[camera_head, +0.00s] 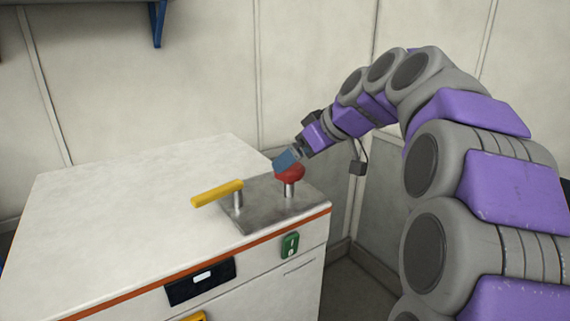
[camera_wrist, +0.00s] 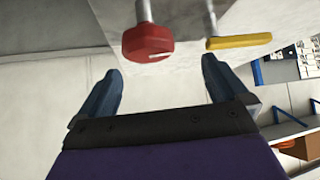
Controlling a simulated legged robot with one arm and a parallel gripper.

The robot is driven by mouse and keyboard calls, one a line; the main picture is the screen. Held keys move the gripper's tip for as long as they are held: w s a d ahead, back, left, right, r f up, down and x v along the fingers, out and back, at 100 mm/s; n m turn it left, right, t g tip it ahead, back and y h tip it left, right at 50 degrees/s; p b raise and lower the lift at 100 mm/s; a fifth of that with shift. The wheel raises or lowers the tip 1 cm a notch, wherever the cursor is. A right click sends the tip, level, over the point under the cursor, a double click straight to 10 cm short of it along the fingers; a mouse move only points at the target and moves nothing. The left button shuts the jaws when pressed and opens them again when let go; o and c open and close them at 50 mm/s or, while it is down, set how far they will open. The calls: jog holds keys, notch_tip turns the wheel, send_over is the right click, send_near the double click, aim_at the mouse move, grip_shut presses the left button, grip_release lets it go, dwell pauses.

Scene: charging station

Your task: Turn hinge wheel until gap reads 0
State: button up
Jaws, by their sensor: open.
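A red wheel-like knob (camera_head: 289,171) stands on a short metal post on a grey metal plate (camera_head: 262,213) on top of the white cabinet. In the wrist view the red knob (camera_wrist: 148,43) has a pale line on its face. My gripper (camera_head: 287,160) is at the knob in the head view, overlapping its upper left side. In the wrist view my gripper (camera_wrist: 160,75) is open, and the knob lies just beyond the fingertips, with nothing between the fingers. Contact cannot be told. No gap reading can be made out.
A yellow lever (camera_head: 217,193) stands on a post left of the knob; it also shows in the wrist view (camera_wrist: 239,41). The white cabinet (camera_head: 120,220) has a dark display panel (camera_head: 200,281) and a green switch (camera_head: 290,245) on its front. Its left top is clear.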

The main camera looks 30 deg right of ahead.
aim_at(294, 165)
jog(key=w+f, duration=0.3)
jog(key=f, duration=0.1)
jog(key=shift+w+d+p, duration=0.3)
jog(key=shift+d+p, duration=0.05)
jog(key=shift+w+d+f, duration=0.2)
jog(key=shift+f, duration=0.1)
jog(key=shift+w+a, duration=0.2)
jog(key=shift+a, duration=0.7)
jog(key=shift+c, duration=0.5)
jog(key=c, duration=0.3)
jog(key=shift+d, duration=0.4)
jog(key=shift+c, duration=1.4)
jog(key=shift+a, duration=0.1)
jog(key=shift+c, duration=1.4)
